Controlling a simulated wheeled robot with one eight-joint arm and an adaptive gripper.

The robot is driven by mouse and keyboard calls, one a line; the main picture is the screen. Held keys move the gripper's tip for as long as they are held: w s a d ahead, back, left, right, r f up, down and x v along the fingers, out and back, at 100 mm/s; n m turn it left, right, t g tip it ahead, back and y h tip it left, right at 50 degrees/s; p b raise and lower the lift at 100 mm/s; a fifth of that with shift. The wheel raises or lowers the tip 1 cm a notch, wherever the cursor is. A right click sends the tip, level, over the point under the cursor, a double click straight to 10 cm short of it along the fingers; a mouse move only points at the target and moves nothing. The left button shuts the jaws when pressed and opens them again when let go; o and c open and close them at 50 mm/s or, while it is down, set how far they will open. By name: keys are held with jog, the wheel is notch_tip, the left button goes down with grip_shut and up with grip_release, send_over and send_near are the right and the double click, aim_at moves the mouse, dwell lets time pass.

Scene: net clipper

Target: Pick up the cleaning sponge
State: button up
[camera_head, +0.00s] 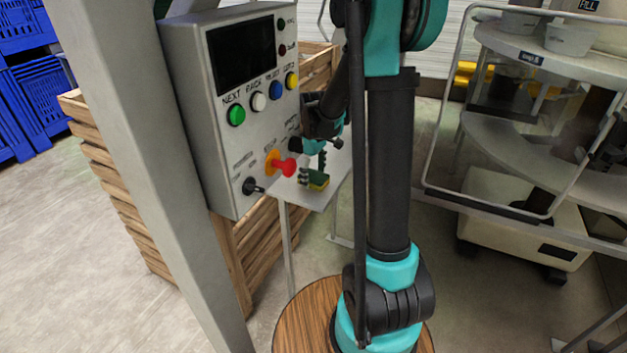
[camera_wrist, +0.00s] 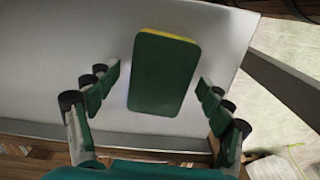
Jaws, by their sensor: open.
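The cleaning sponge (camera_wrist: 162,75) is a rectangular block with a dark green face and a yellow layer along its far edge. In the wrist view it lies on a pale shelf (camera_wrist: 60,40), between the two fingers of my gripper (camera_wrist: 158,92). Gaps show on both sides, so neither finger touches it. In the head view the sponge (camera_head: 317,180) is small, near the front edge of the shelf beside the control panel. My gripper (camera_head: 312,165) is just above it, open, and partly hidden by my arm.
A grey control panel (camera_head: 235,150) with coloured buttons, a red knob (camera_head: 285,166) and a black switch stands close left of my gripper. A wooden crate (camera_head: 125,200) is behind it. A metal frame (camera_head: 432,120) and round grey tables (camera_head: 560,60) stand to the right.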

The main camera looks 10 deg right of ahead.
aim_at(313, 175)
jog(key=c, duration=0.8)
jog(key=shift+r, duration=0.1)
notch_tip(313, 175, up, 20)
jog(key=shift+f, duration=0.1)
dwell(0.4)
